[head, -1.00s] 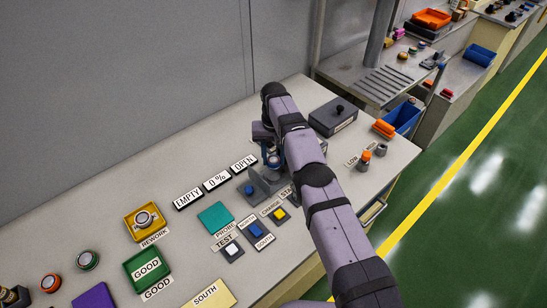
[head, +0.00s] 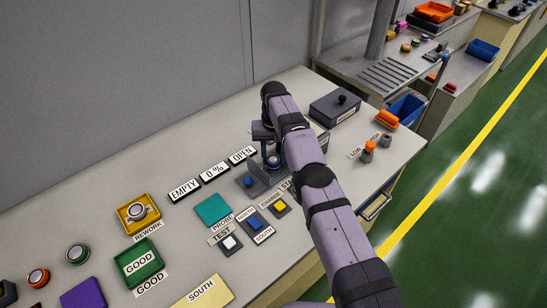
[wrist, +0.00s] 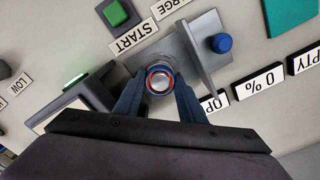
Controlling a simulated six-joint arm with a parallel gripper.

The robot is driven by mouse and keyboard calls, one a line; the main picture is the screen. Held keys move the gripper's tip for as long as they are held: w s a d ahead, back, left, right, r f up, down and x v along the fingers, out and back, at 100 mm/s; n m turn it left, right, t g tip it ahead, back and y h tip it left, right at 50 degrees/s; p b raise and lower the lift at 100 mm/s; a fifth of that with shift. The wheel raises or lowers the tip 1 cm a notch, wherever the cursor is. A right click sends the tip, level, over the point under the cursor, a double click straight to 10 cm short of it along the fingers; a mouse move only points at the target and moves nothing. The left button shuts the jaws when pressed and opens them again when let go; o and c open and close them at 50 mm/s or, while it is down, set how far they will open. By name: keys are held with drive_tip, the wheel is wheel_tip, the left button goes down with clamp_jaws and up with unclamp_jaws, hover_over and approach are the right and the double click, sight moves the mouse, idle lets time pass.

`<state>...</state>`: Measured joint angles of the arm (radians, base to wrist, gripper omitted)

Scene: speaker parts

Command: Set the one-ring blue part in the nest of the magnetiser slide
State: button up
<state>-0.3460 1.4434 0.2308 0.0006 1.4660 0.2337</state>
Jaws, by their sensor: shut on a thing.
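My gripper (wrist: 160,99) is shut on the one-ring blue part (wrist: 160,82), which stands upright between the two fingers. The part's round top shows a pale centre and one orange-red ring; it also shows in the head view (head: 273,160). The magnetiser slide (wrist: 185,45) is a grey plate with an upright wall and a blue knob (wrist: 221,43); its knob also shows in the head view (head: 249,181). The part is over the slide's plate, beside the wall, on the side away from the knob. The nest is hidden under the part and fingers. I cannot tell whether the part touches it.
A green START button (wrist: 116,12) and a grey block with a lit green strip (wrist: 72,95) flank my gripper. Display signs EMPTY, 0 % and OPEN (head: 242,154) stand behind the slide. A yellow rework tray (head: 125,225) and a green GOOD tray (head: 128,265) lie at left.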

drive_tip(key=shift+f, duration=0.5)
idle(0.8)
drive_tip(key=o, duration=1.3)
drive_tip(key=shift+f, duration=0.1)
drive_tip(key=shift+r+p, duration=2.15)
drive_tip(key=shift+r, duration=1.6)
